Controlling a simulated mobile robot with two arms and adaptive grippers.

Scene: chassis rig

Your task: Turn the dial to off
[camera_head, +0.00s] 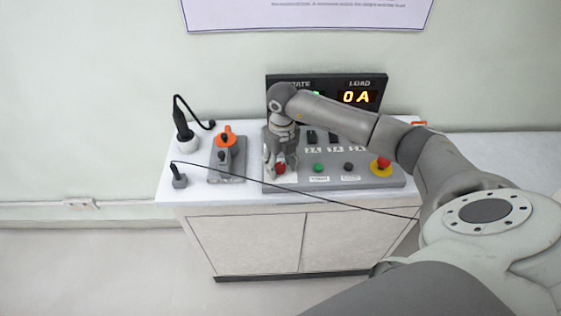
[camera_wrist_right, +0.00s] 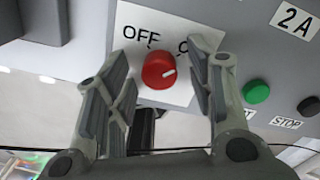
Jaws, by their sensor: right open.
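The red dial (camera_wrist_right: 159,70) sits on a white plate (camera_wrist_right: 128,22) marked OFF at the left; the label at the right is partly hidden by a finger. The white pointer line on the dial points to the right, slightly up, toward that right label. My right gripper (camera_head: 281,168) is over the dial at the panel's left part. In the right wrist view my right gripper (camera_wrist_right: 160,95) is open, with one finger on each side of the dial and gaps between. The dial also shows in the head view (camera_head: 280,169). My left gripper is not in view.
The grey control panel (camera_head: 335,181) holds a green button (camera_head: 318,168), a black button (camera_head: 348,167) and a red-yellow emergency button (camera_head: 380,167). A display (camera_head: 358,97) reads 0 A. An orange-handled switch box (camera_head: 227,170) stands left. A thin black cable crosses in front.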

